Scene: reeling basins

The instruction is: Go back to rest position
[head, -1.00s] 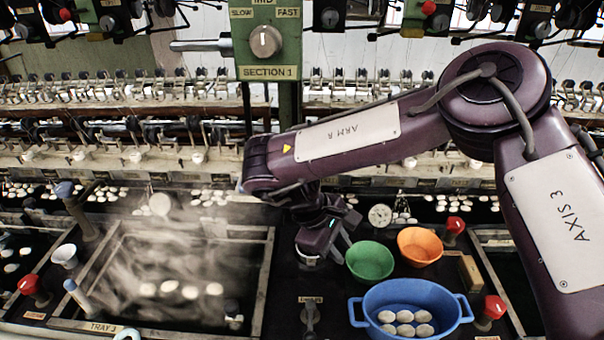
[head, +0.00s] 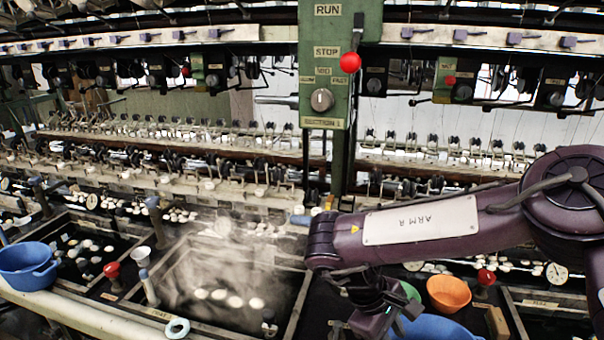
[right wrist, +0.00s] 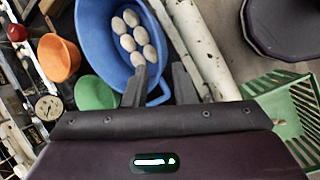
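My right arm comes in from the right in the head view, and its gripper (head: 402,312) hangs low near the bottom edge, in front of the green bowl (head: 411,291) and the left side of the blue basin (head: 440,328). In the right wrist view, the two fingers of my right gripper (right wrist: 161,76) are spread apart with nothing held between them. The blue basin (right wrist: 92,30) with several pale cocoons (right wrist: 128,42) lies beyond the fingers, its handle showing between them. My left gripper is in neither view.
An orange bowl (head: 449,293) stands right of the green one. A steaming trough (head: 190,322) with floating cocoons is left of my gripper. Another blue tub (head: 28,266) is at far left. A green control post (head: 340,60) rises behind my arm. A green slatted crate (right wrist: 285,110) shows in the wrist view.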

